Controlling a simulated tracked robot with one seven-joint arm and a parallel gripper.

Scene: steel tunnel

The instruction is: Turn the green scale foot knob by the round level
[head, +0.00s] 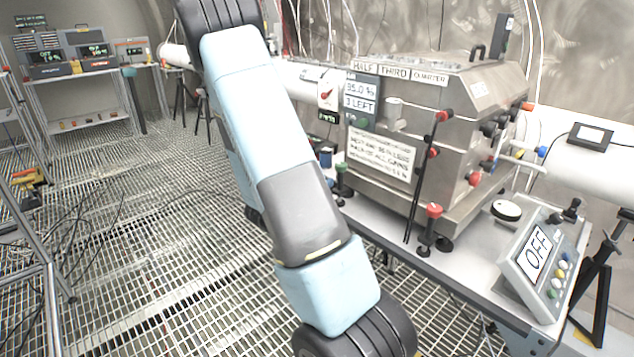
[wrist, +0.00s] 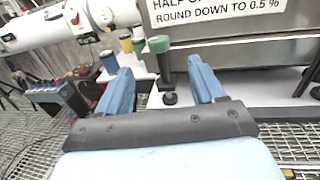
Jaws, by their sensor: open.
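In the wrist view, a green foot knob (wrist: 158,45) stands upright on a dark stem. It is between and beyond the two blue fingers of my gripper (wrist: 158,68). The fingers are wide apart and I see no contact with the knob. The green knob also shows in the head view (head: 341,168) at the left front corner of the steel box scale (head: 400,165). A red foot knob (head: 434,211) is at its nearer corner. A white disc with a dark rim (head: 506,210) lies on the table; I cannot tell if it is the round level.
A tilted console reading OFF (head: 538,250) stands at the table's right end. A large white pipe (head: 575,165) runs behind. Grating floor lies left of the table.

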